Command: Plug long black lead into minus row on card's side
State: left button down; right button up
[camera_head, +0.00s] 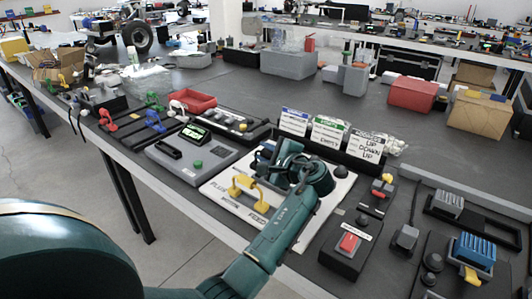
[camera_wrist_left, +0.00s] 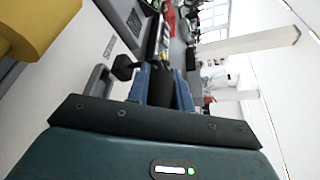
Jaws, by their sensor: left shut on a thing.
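A white card (camera_head: 325,221) with printed words lies on the bench under my left arm; the lettering is too small to read surely. My left gripper (camera_head: 262,156) is over its back part. The gripper is shut on a dark piece, which shows between its blue fingers in the left wrist view (camera_wrist_left: 163,86); I cannot tell whether it is the black lead's plug. A yellow handle-like part (camera_head: 243,187) stands on the card's left part, and shows large in the left wrist view (camera_wrist_left: 38,28). No minus row can be made out. My right gripper is not in view.
A grey box with a small display (camera_head: 195,133) and green button stands left of the card. Coloured leads and a red tray (camera_head: 192,101) lie beyond. Upright label cards (camera_head: 328,132) stand behind. A red-button box (camera_head: 345,250) is at the right. Bare bench lies farther back.

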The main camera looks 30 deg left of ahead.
pick_arm(q)
jog(key=shift+p, duration=0.4)
jog(key=shift+f+b, duration=0.6)
jog(key=shift+f, duration=0.45)
jog(key=shift+f, duration=0.45)
jog(key=c, duration=1.2)
grip_release()
jog(key=shift+r, duration=0.1)
jog(key=shift+o, duration=0.2)
